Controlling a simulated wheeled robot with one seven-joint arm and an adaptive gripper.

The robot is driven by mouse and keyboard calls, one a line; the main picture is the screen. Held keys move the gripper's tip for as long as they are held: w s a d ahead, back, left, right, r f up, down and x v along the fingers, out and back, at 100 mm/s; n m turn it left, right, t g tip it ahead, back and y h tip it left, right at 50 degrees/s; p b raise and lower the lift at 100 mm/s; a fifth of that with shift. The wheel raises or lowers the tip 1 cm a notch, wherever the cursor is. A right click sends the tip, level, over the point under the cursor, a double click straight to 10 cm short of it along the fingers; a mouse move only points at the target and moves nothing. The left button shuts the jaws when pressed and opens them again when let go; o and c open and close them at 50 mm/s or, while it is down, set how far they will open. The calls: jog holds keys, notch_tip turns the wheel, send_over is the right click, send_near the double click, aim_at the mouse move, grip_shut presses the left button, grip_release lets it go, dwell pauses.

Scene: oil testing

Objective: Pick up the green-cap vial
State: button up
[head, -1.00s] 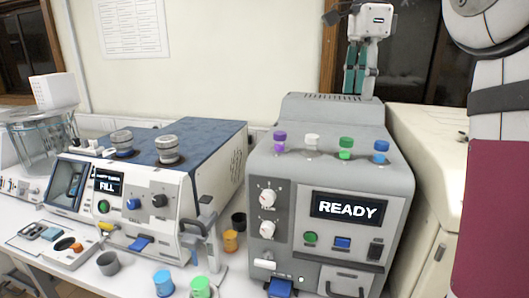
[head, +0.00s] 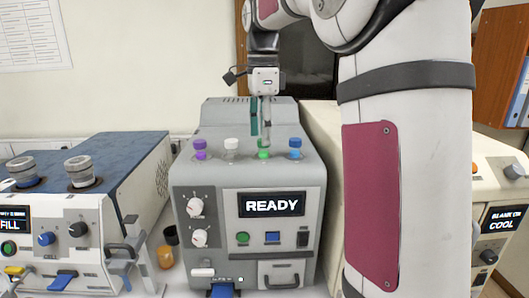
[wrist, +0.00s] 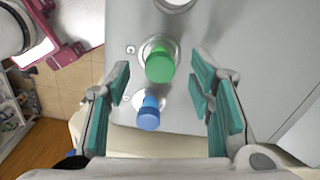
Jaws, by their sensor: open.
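My gripper (head: 262,140) is above the machine top, pointing down, close over the green-cap vial. In the wrist view the green cap (wrist: 160,65) lies between and just beyond my open fingers, with the blue cap (wrist: 149,115) nearer, also between them. The fingers have teal pads and hold nothing. Whether they reach down to the cap's height I cannot tell.
A purple-cap vial (head: 200,149) stands at the left of the row. The grey machine (head: 257,175) has a white-and-blue machine (head: 75,200) to its left and a cream machine (head: 500,185) to its right. My arm covers much of the right side.

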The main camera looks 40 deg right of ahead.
aim_at(264, 154)
notch_tip(264, 154, down, 4)
jog(key=shift+s+d+f+p, duration=0.1)
jog(key=shift+p, duration=0.45)
jog(key=shift+c, duration=0.6)
grip_shut()
jog(key=shift+r, duration=0.2)
